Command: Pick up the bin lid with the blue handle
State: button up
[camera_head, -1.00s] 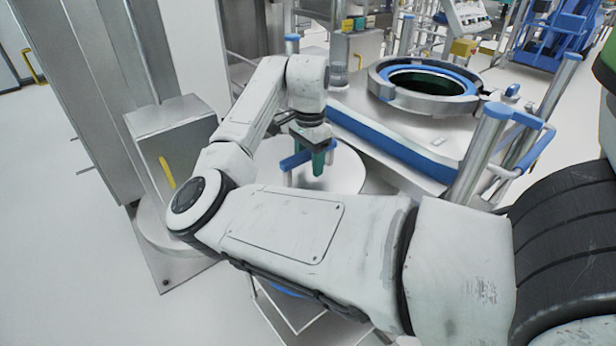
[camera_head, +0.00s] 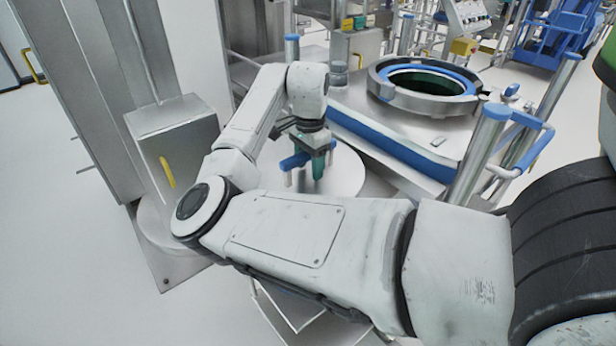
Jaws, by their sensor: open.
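The bin lid (camera_head: 345,176) is a round, pale metal disc near the middle of the head view, partly hidden by my arm. Its blue handle (camera_head: 292,162) stands above the lid on short posts. My gripper (camera_head: 318,170) has teal-green fingers that point down at the handle's right part. The fingers overlap the handle in the picture. The jaws are open, and I cannot tell whether they touch the handle.
A round metal port with a blue ring (camera_head: 425,78) sits on a steel machine behind and right of the lid. A post with a blue rail (camera_head: 490,135) stands at the right. A steel cabinet with a yellow handle (camera_head: 167,172) stands at the left.

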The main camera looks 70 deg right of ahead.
jog(key=shift+c, duration=0.3)
grip_shut()
dwell(0.9)
jog(key=shift+r, duration=0.15)
